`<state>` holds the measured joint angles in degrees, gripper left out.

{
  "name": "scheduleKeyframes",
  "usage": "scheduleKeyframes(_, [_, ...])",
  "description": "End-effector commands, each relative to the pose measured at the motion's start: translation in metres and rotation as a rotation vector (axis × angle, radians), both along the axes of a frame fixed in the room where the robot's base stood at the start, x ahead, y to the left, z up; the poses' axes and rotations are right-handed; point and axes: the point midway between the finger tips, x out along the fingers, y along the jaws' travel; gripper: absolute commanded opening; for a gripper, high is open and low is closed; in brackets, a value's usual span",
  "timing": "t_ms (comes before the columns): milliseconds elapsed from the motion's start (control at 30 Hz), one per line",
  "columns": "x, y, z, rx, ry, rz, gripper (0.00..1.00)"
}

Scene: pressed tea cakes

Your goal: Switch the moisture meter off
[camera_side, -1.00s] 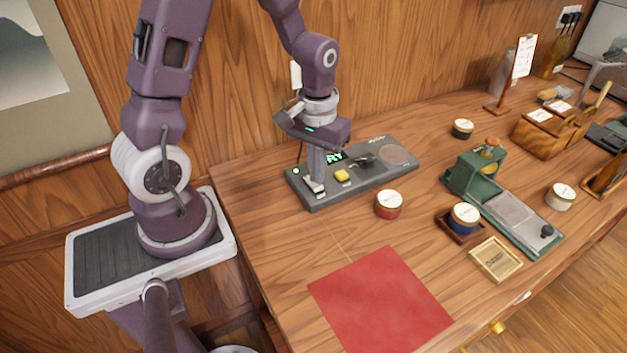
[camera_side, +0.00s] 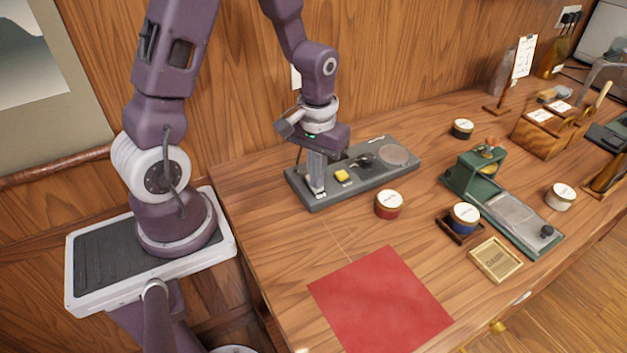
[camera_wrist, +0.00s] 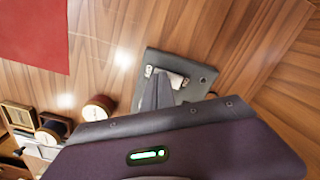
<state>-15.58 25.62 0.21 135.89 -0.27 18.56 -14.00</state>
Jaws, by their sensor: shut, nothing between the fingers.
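The moisture meter (camera_side: 400,172) is a long dark grey box near the wall, with a round plate at its right end, a yellow button (camera_side: 342,175) and a black knob (camera_side: 365,160). No green letters or green lamp show on it; my gripper covers part of its face. My gripper (camera_side: 317,190) is shut and points down at the pale switch on the meter's left end, at or just over it. The fingers mostly hide the switch in the side view.
A red-sided tin (camera_side: 389,204) stands close in front of the meter. A red cloth (camera_side: 380,300) lies at the front. A green press (camera_side: 505,212), a blue tin (camera_side: 464,216) and a wooden frame (camera_side: 496,259) are to the right. The table left of the cloth is clear.

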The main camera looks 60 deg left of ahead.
Motion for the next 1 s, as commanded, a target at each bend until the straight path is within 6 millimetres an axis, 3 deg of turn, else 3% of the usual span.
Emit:
scheduleKeyframes(600, [0.001,0.0,0.062,0.001,-0.004,0.0,0.0])
scheduleKeyframes(1000, [0.0,0.0,0.071,0.001,-0.004,-0.003,0.0])
